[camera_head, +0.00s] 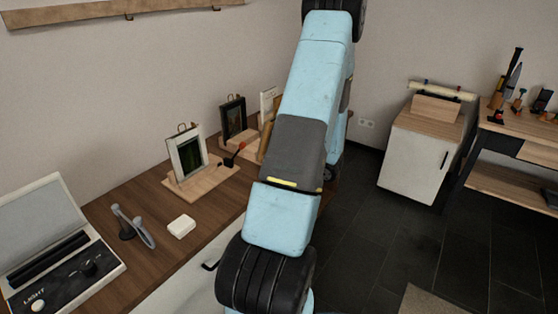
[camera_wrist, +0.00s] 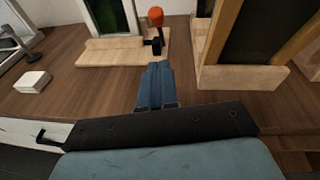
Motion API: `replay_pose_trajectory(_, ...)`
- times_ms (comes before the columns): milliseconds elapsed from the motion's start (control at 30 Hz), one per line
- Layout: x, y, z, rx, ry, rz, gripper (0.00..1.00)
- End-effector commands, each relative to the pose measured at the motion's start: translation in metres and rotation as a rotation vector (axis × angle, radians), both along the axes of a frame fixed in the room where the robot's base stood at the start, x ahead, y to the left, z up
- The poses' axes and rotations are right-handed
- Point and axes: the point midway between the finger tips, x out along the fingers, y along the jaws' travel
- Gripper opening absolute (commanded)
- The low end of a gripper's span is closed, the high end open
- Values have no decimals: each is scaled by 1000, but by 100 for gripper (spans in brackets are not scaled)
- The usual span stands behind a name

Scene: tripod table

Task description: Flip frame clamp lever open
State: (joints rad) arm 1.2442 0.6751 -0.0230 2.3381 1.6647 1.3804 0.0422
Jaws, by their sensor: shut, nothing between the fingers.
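The clamp lever (camera_wrist: 156,28) has a red-orange knob on a dark stem and stands upright at the right end of a wooden base (camera_wrist: 98,53) in the wrist view. In the head view the lever (camera_head: 236,152) leans up and right beside the framed picture (camera_head: 187,155) on its base. My gripper (camera_wrist: 158,66) is shut and empty. Its fingertips point toward the lever from the near side, just below the lever's foot in the picture. I cannot tell whether they touch it. My arm hides the gripper in the head view.
A second framed picture (camera_head: 233,117) on a wooden base stands farther back, and a wood-edged frame (camera_wrist: 239,40) is close right of the lever. A white block (camera_head: 181,226), a dark stand with grey handle (camera_head: 133,226) and a light box (camera_head: 60,260) occupy the table's left part.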

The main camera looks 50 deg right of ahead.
Motion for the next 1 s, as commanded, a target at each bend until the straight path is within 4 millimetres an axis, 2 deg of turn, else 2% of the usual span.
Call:
replay_pose_trajectory(233, 43, 9, -9, 2, -1, 2, 0)
replay_pose_trajectory(400, 61, 14, 5, -3, -1, 2, 0)
replay_pose_trajectory(633, 73, 16, 13, 0, 0, -1, 0)
replay_pose_trajectory(1000, 74, 20, 14, 0, 0, 0, 0)
